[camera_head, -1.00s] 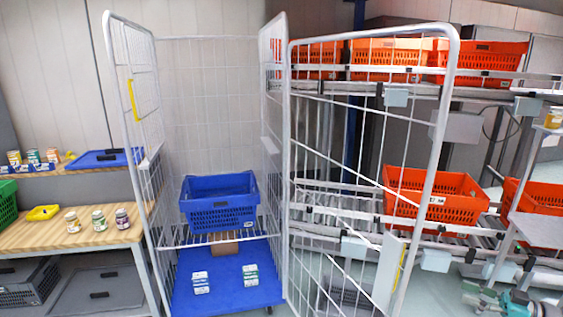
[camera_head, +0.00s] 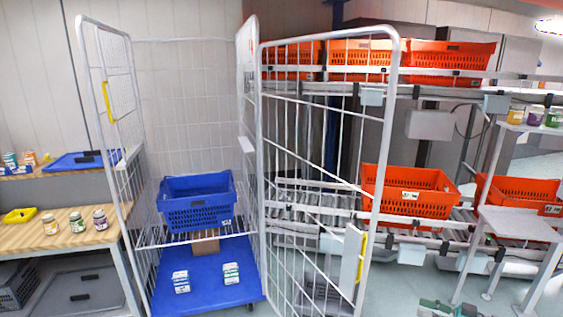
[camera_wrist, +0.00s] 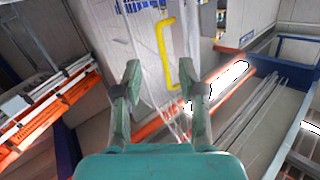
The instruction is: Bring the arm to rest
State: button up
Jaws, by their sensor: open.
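My gripper (camera_wrist: 166,92) shows in the wrist view with its two fingers spread apart and nothing between them. Behind the fingers, the wrist view shows a pale panel with a yellow handle (camera_wrist: 162,55), a bright strip light and dark structure, at a tilted angle. In the head view a small green and grey part of my arm (camera_head: 440,308) shows at the bottom edge. The gripper itself cannot be made out there.
A wire roll cage (camera_head: 392,100) with its door open holds a blue crate (camera_head: 196,213) on its shelf. Orange totes (camera_head: 410,198) sit on roller conveyors at the right. A wooden table (camera_head: 60,240) with jars stands at the left. A grey stand (camera_head: 515,222) is at far right.

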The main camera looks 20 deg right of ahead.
jog(key=s+a+f+m+g+h, duration=0.15)
jog(key=a+f+m+h, duration=0.3)
jog(key=a+f, duration=1.2)
jog(key=s+a+f+m+h, duration=0.4)
jog(key=s+a+f, duration=0.5)
jog(key=s+a, duration=0.35)
jog(key=s+a+r+h, duration=0.2)
jog(key=s+a+r, duration=0.1)
jog(key=s, duration=0.6)
jog(key=s+a+r+h, duration=0.2)
jog(key=s+r, duration=0.2)
jog(key=s, duration=0.5)
jog(key=s+a+r+n+t, duration=0.1)
jog(key=s+r, duration=0.4)
jog(key=r, duration=0.5)
jog(key=s+a+r+n+t+y, duration=0.1)
jog(key=s+r, duration=0.3)
jog(key=r, duration=0.6)
jog(key=shift+s+a+t, duration=0.35)
jog(key=shift+a+t, duration=0.25)
jog(key=shift+t, duration=0.15)
jog(key=shift+n+y, duration=0.25)
